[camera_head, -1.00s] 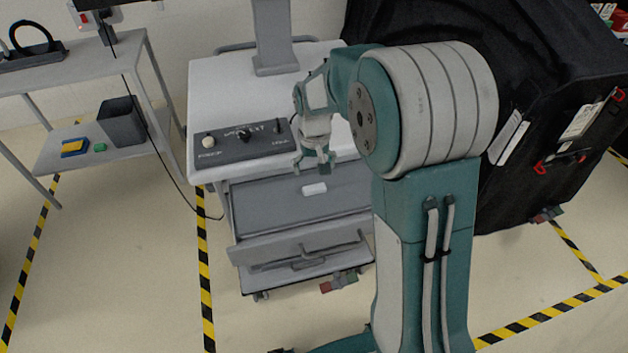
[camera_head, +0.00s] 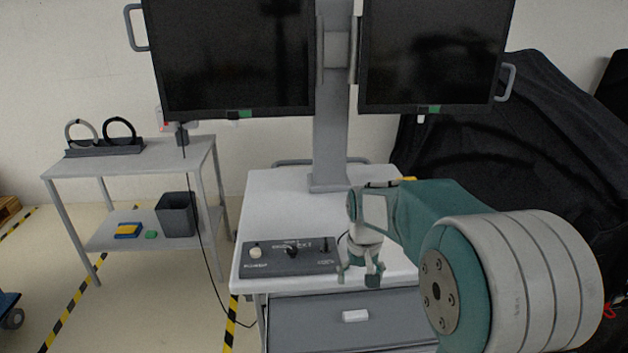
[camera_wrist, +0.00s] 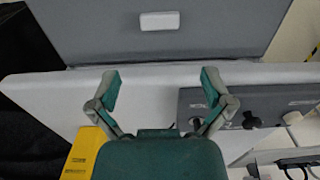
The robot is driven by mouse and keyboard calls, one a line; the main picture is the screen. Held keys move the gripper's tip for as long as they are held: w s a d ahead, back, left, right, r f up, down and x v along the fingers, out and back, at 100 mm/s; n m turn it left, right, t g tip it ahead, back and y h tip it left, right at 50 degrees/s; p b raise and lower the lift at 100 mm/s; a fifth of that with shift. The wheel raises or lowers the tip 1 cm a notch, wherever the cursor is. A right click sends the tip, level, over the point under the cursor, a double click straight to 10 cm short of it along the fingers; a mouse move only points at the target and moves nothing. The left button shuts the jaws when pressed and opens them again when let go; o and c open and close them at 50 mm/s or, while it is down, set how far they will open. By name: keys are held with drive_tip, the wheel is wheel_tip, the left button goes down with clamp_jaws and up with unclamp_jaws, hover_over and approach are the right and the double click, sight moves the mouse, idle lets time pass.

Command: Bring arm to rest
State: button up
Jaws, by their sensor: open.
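My gripper (camera_head: 361,276) is open and empty. In the head view it points down at the front edge of the white cart top (camera_head: 285,195), just right of the dark control box (camera_head: 290,258). In the wrist view my gripper's two fingers (camera_wrist: 157,88) stand apart over the white top, with nothing between them. The control box (camera_wrist: 250,108) lies to their right there, close to one finger. My arm reaches in from the lower right of the head view and hides part of the cart.
Two dark monitors (camera_head: 230,60) stand on a post above the cart. A black cover (camera_head: 520,150) is at right. A yellow object (camera_wrist: 84,152) lies beside my gripper. A side shelf (camera_head: 150,158) stands at left.

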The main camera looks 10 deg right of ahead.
drive_tip(key=s+r+t, duration=0.3)
drive_tip(key=s+r, duration=0.6)
drive_tip(key=s, duration=0.2)
drive_tip(key=s+r+t, duration=0.1)
drive_tip(key=s+t, duration=0.1)
drive_tip(key=s, duration=1.1)
drive_tip(key=shift+r+t, duration=0.2)
drive_tip(key=shift+t, duration=0.1)
drive_tip(key=shift+c, duration=0.3)
